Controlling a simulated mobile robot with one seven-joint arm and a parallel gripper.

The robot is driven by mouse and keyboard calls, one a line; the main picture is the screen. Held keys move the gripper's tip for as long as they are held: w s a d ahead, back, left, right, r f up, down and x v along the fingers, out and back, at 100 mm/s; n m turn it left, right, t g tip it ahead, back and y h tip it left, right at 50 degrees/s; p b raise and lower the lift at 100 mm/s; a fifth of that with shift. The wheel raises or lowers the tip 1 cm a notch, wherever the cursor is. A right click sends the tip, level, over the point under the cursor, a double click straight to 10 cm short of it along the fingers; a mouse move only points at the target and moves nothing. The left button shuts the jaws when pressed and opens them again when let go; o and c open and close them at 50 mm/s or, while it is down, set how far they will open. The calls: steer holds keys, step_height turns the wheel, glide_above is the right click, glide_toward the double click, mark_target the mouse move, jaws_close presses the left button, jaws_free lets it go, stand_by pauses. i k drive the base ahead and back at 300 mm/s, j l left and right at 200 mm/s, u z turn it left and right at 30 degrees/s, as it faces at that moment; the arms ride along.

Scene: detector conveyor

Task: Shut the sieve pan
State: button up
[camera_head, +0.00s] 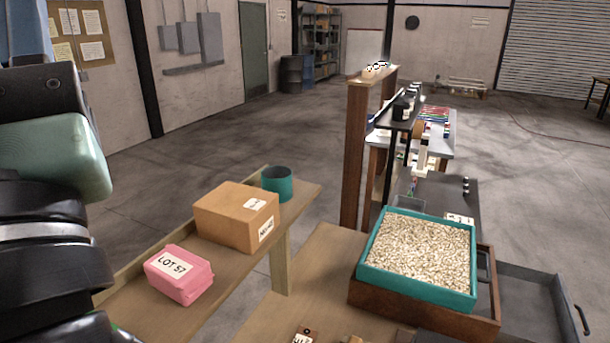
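A teal-rimmed sieve (365,268) full of pale pellets sits on a brown wooden box frame (400,307) at the lower right. A grey, shallow, open-topped pan (533,290) shows to the right of this frame, sticking out like a drawer pulled open. It has a dark bar handle (583,320) on its right end and looks empty. The pan's near part is cut off by the bottom edge. My arm's dark and pale green links fill the left edge. My gripper is not in view.
A wooden shelf (223,280) at centre left bears a pink LOT 57 package (179,275), a cardboard box (237,217) and a teal cup (277,184). A wooden post (355,160) and a cluttered table (440,140) stand behind the sieve. Open floor (545,190) lies at right.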

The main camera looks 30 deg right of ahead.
mark_target(536, 306)
steer(key=k+l+z, duration=0.3)
steer(key=z, duration=0.2)
steer(key=k+l+z, duration=0.3)
steer(key=z, duration=0.15)
steer(key=k+l+z, duration=0.15)
steer(key=l+z, duration=0.35)
steer(key=k+l, duration=0.1)
steer(key=l, duration=0.4)
steer(key=k+l, duration=0.15)
steer(key=l, duration=0.35)
